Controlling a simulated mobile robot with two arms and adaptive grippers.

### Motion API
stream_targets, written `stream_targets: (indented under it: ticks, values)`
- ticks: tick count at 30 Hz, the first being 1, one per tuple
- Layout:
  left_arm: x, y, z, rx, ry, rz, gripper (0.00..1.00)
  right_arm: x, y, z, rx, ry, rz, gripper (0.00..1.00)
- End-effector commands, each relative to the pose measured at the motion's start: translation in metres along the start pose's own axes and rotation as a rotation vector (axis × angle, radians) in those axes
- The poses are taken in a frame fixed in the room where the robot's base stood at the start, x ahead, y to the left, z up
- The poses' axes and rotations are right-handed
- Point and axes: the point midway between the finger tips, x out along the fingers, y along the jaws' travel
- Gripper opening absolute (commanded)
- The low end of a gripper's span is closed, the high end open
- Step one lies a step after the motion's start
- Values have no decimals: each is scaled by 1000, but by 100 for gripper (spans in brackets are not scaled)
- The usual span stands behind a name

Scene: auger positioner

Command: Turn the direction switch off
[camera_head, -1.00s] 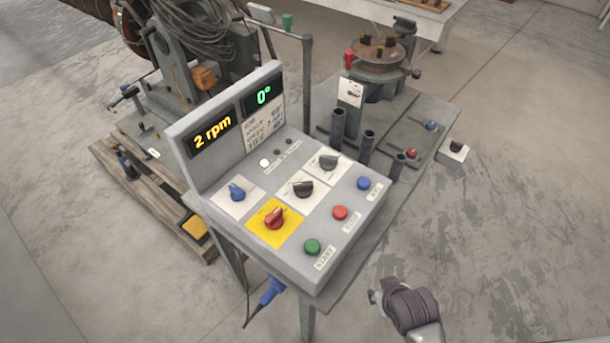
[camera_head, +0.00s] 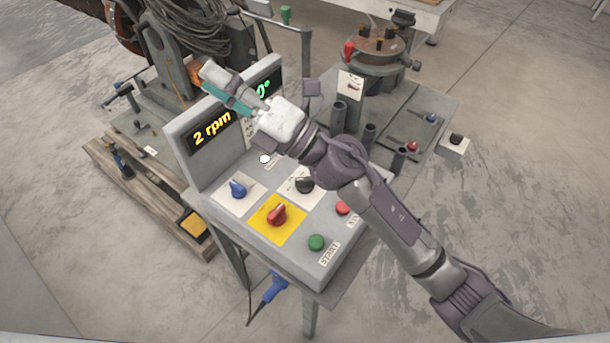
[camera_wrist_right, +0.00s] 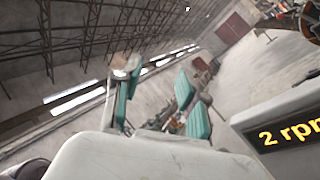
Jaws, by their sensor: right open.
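The control panel (camera_head: 290,248) stands on a metal table. It carries a blue knob (camera_head: 238,188), a red knob on a yellow plate (camera_head: 277,214) and a black knob (camera_head: 304,185). Another black knob, seen earlier farther back, is hidden by my right arm. The small labels are unreadable, so I cannot tell which knob is the direction switch. My right gripper (camera_head: 226,88) is open and empty, up in front of the displays, apart from the knobs. The right wrist view shows its two teal-padded fingers (camera_wrist_right: 160,85) spread apart. My left gripper is out of view.
The "2 rpm" display (camera_head: 212,131) is beside the gripper; it also shows in the right wrist view (camera_wrist_right: 290,130). The green button (camera_head: 316,242) and red button (camera_head: 343,208) lie right of the knobs. Machinery with a round table (camera_head: 378,45) stands behind right.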

Motion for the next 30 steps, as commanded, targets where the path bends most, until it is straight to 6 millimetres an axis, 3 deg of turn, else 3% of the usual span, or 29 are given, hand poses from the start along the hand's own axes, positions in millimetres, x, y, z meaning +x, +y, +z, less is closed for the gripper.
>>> stream_targets:
  ticks: [1, 3, 6, 8, 11, 14, 18, 21, 25, 30]
  values:
    - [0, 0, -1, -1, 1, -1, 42, 14, -1, -26, -129, 178, 9, 42]
    - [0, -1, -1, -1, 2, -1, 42, 19, -12, -63, -297, 429, 7, 42]
    - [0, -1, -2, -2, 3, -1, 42, 5, -44, -100, -522, 795, -31, 42]
    - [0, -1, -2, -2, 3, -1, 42, -14, -69, -107, -645, 1016, -77, 42]
    - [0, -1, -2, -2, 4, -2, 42, -55, -108, -91, -815, 1376, -197, 42]
    - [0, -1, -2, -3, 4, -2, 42, -97, -131, -48, -920, 1688, -354, 42]
    - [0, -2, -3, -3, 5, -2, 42, -137, -134, 14, -968, 1981, -566, 42]
    - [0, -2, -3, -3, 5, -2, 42, -152, -129, 41, -966, 2087, -663, 42]
    - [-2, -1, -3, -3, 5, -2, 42, -160, -129, 51, -958, 2133, -704, 42]
    - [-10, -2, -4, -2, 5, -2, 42, -172, -146, 41, -952, 2132, -701, 42]
